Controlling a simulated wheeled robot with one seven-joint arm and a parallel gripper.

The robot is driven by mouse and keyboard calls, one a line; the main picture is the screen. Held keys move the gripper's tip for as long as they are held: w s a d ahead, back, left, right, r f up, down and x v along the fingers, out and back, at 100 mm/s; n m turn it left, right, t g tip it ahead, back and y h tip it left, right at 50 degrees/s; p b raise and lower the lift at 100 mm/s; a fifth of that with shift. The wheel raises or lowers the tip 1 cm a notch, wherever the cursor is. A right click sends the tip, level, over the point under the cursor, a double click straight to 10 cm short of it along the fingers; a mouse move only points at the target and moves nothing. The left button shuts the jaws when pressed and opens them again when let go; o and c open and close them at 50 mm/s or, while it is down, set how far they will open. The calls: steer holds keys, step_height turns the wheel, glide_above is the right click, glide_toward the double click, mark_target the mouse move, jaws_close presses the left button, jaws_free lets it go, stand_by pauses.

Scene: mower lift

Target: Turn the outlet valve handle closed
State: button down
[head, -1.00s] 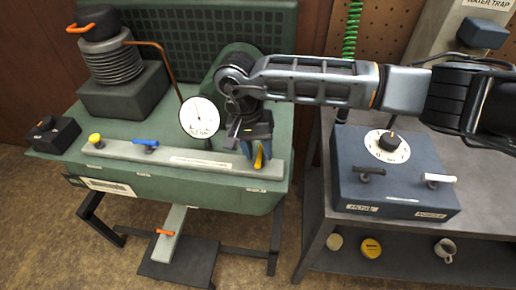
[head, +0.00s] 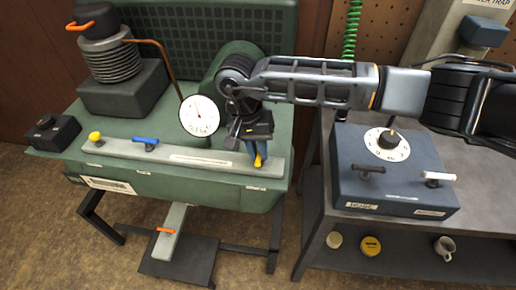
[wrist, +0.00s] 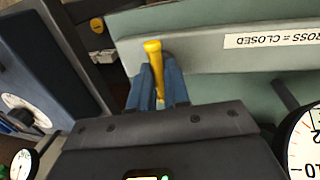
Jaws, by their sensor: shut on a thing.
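A yellow valve handle (head: 258,160) is at the right end of the pale grey manifold bar (head: 205,165) on the green machine. It also shows in the wrist view (wrist: 153,52), lying roughly across the bar, with its rounded end beyond the fingers. My gripper (head: 254,148) is over that bar end, and its blue fingers (wrist: 160,78) are shut on the handle from both sides. The fingers hide part of the handle and its pivot. A label (wrist: 268,38) on the bar reads "CROSS = CLOSED", upside down in the wrist view.
A blue lever (head: 146,142) and a yellow knob (head: 95,137) are further left on the bar. A dial gauge (head: 199,116) stands close left of my gripper. A dark blue control box (head: 390,185) sits on the grey bench to the right. An orange-handled pedal (head: 168,232) is below.

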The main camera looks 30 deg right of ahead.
steer(key=shift+m, duration=0.3)
steer(key=m+b, duration=0.1)
steer(key=m, duration=0.3)
steer(key=shift+w+d+g+y+b, duration=0.1)
steer(key=shift+g+y+b, duration=0.2)
steer(key=shift+g+y, duration=0.1)
steer(key=m+b, duration=0.1)
steer(key=m, duration=0.3)
steer(key=shift+m+y, duration=0.4)
steer(key=m, duration=0.4)
steer(key=shift+d+m+y, duration=0.15)
steer(key=shift+m+y, duration=0.15)
steer(key=shift+y, duration=0.1)
steer(key=shift+m+y, duration=0.3)
steer(key=shift+m, duration=1.6)
steer(key=c, duration=1.1)
jaws_free()
